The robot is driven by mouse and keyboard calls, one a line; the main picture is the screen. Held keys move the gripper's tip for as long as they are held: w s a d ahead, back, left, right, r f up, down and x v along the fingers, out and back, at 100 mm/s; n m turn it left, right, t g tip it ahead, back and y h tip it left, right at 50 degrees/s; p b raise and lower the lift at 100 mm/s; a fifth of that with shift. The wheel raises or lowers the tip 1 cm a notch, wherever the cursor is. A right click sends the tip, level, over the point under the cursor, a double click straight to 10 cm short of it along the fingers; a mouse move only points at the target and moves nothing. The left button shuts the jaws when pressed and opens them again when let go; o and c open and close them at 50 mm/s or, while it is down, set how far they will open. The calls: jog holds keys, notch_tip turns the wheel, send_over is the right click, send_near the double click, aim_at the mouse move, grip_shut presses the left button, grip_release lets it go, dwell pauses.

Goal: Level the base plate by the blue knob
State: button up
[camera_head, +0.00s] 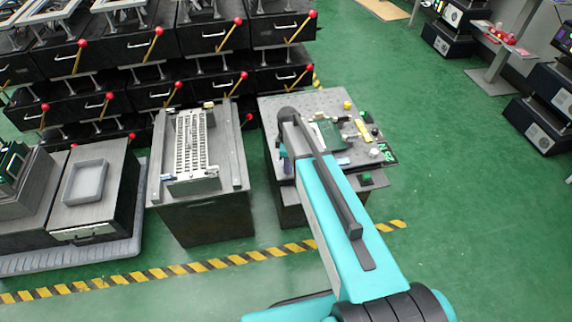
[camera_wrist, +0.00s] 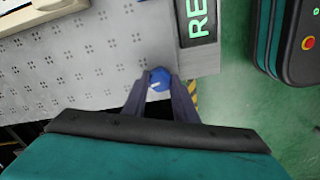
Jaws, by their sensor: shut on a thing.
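The blue knob (camera_wrist: 159,79) is in the wrist view, at the near edge of the grey base plate (camera_wrist: 75,75). A white mark shows on the knob. My gripper (camera_wrist: 158,90) has its two dark fingers on either side of the knob and is shut on it. The plate has a grid of small holes. In the head view the base plate (camera_head: 300,103) lies on top of a stand, partly covered by my arm. I cannot judge the plate's tilt.
A display with green letters (camera_wrist: 200,18) stands close to the knob, and shows in the head view (camera_head: 385,152). A dark case with a red button (camera_wrist: 307,43) is at the right. Another stand with a slotted rack (camera_head: 193,145) is to the left. Green floor is open at right.

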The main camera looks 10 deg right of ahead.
jog(key=o, duration=1)
jog(key=shift+w+a, duration=0.1)
jog(key=shift+c, duration=0.2)
jog(key=shift+o, duration=0.6)
jog(key=shift+r, duration=0.1)
notch_tip(320, 180, up, 14)
jog(key=shift+f, duration=0.2)
